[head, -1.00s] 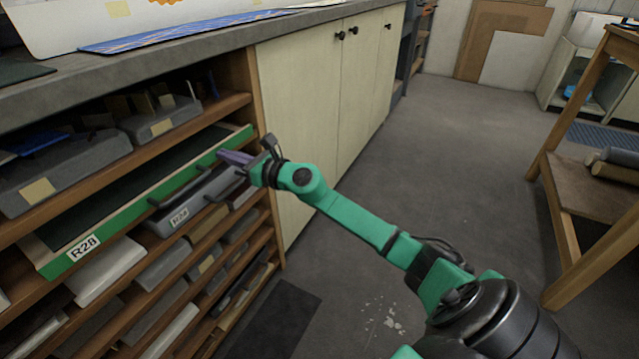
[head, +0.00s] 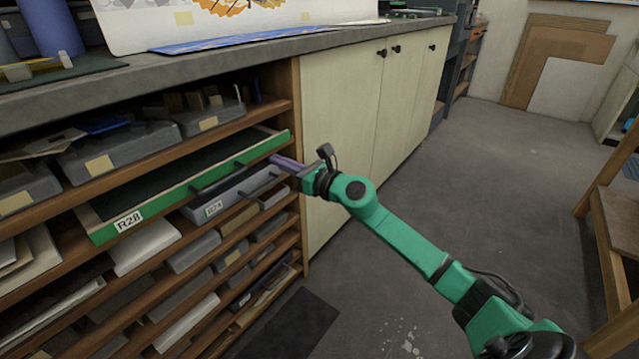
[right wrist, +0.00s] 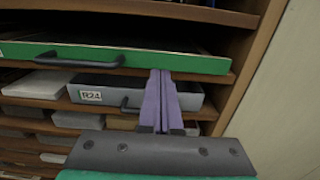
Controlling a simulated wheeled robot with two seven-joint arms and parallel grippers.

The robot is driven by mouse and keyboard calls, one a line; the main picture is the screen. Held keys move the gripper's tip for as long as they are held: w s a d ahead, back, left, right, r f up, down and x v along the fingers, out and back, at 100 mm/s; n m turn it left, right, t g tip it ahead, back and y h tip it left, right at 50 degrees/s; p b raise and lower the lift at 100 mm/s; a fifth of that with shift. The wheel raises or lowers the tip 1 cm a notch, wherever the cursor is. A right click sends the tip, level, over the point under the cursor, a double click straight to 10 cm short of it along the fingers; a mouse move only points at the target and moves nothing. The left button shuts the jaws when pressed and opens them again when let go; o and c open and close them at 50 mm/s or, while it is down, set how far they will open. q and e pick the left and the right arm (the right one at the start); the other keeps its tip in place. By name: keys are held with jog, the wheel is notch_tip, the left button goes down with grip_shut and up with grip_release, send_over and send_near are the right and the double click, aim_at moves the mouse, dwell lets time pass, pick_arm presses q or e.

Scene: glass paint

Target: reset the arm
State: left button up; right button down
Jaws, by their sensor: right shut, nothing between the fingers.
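My right arm is green and reaches in from the lower right in the head view. Its right gripper (head: 275,159) has purple fingers, is shut and empty, and sits close to the right end of the green R28 drawer (head: 158,211). In the right wrist view the shut fingers (right wrist: 161,78) overlap the right part of the drawer front (right wrist: 200,65). I cannot tell whether they touch it. The R28 drawer juts out from the shelf. My left gripper is not in view.
A grey drawer (head: 226,203) labelled R24 is below the green one. Shelves (head: 282,110) hold grey trays and papers. Cream cabinet doors (head: 340,130) stand to the right. The grey floor (head: 480,170) is clear up to a wooden table (head: 600,230) at right.

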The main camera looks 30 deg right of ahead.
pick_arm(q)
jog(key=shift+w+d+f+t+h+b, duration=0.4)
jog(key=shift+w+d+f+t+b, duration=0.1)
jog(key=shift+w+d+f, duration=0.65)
pick_arm(e)
jog(key=v, duration=0.8)
jog(key=shift+f, duration=0.25)
jog(key=shift+s+d, duration=0.1)
jog(key=shift+s, duration=0.05)
